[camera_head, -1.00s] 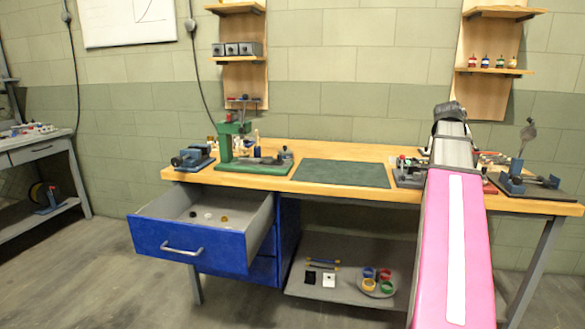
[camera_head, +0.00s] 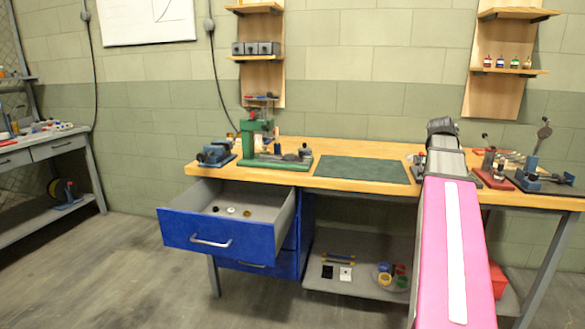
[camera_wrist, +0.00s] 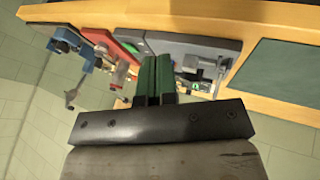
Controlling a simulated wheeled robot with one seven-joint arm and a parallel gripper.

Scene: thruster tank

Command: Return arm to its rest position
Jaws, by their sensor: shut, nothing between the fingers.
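My gripper shows in the wrist view (camera_wrist: 155,80), its two green fingers side by side and closed, with nothing between them. It points toward the right part of the wooden workbench (camera_wrist: 285,92), where tools and fixtures lie. In the head view my pink and grey arm stretches forward over the front edge of the workbench (camera_head: 300,146). The fingers themselves are hidden behind the arm's end in the head view.
A blue drawer (camera_head: 215,232) stands pulled out at the bench's left, with a few small parts inside. A green press (camera_head: 256,142), a blue vise (camera_head: 217,153) and a green mat (camera_head: 362,169) are on the bench. Grey floor lies open at the left.

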